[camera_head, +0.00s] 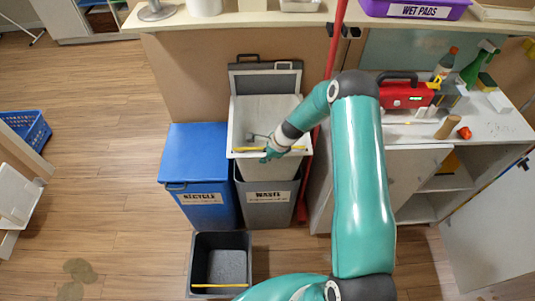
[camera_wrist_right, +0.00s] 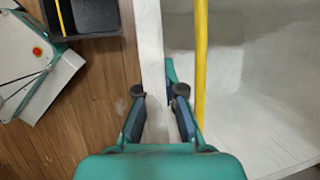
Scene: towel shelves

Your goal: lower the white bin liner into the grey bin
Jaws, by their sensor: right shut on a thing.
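The white bin liner (camera_head: 262,108) is an open, tapered box with a yellow handle bar across its front. It stands roughly upright over the grey bin (camera_head: 268,211) labelled WASTE. Its upper part is well above the bin's rim; its lower end is hidden behind the bin's front, so I cannot tell how deep it sits. My right gripper (camera_head: 273,153) is shut on the liner's front rim. In the right wrist view its fingers (camera_wrist_right: 155,96) straddle the white wall (camera_wrist_right: 152,50), beside the yellow bar (camera_wrist_right: 201,60). My left gripper is not in view.
A blue RECYCLE bin (camera_head: 198,150) stands close on the left. The grey bin's dark lid (camera_head: 265,62) is raised behind. A red pole (camera_head: 329,62) and a cabinet (camera_head: 400,158) are on the right. A dark tub (camera_head: 220,241) with a yellow handle lies in front.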

